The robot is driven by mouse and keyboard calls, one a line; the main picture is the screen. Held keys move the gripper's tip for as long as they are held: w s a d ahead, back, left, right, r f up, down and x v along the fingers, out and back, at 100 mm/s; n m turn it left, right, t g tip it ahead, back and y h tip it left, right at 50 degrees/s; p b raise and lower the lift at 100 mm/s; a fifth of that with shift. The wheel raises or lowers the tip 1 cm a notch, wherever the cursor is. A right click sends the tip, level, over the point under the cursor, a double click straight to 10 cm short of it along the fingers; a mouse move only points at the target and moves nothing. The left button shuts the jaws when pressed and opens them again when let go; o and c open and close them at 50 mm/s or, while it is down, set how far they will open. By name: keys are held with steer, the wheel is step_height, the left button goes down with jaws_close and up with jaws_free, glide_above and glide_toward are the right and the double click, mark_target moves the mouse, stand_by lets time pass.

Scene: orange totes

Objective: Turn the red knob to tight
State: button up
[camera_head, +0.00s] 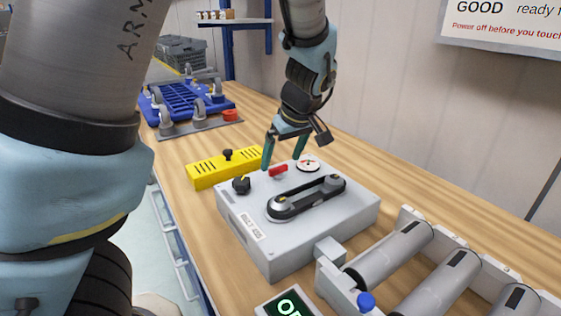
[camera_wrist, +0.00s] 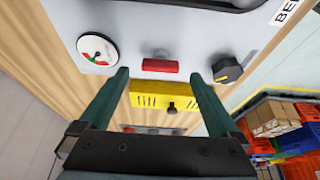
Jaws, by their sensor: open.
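The red knob (camera_head: 278,170) is a small bar-shaped handle on top of a grey box (camera_head: 300,245) on the wooden bench. In the wrist view the red knob (camera_wrist: 160,66) lies ahead of and between my fingertips, nearest the middle. My gripper (camera_head: 284,155) is open above the knob, fingers pointing down at it. In the wrist view the fingers of my gripper (camera_wrist: 160,74) are spread wide, with nothing between them touching. A round dial gauge (camera_head: 308,163) sits right of the knob; its needle and coloured face also show in the wrist view (camera_wrist: 97,49).
A black knob (camera_head: 241,184) stands left of the red one, and a belt on two pulleys (camera_head: 306,197) lies in front. A yellow slotted block (camera_head: 220,168) is behind the box. Rollers (camera_head: 390,255) stand to the right, a blue caster rack (camera_head: 190,100) at the back.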

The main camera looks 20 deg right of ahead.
mark_target(278, 171)
steer(key=shift+x, duration=1.25)
steer(key=shift+c, duration=0.4)
steer(key=c, duration=1.3)
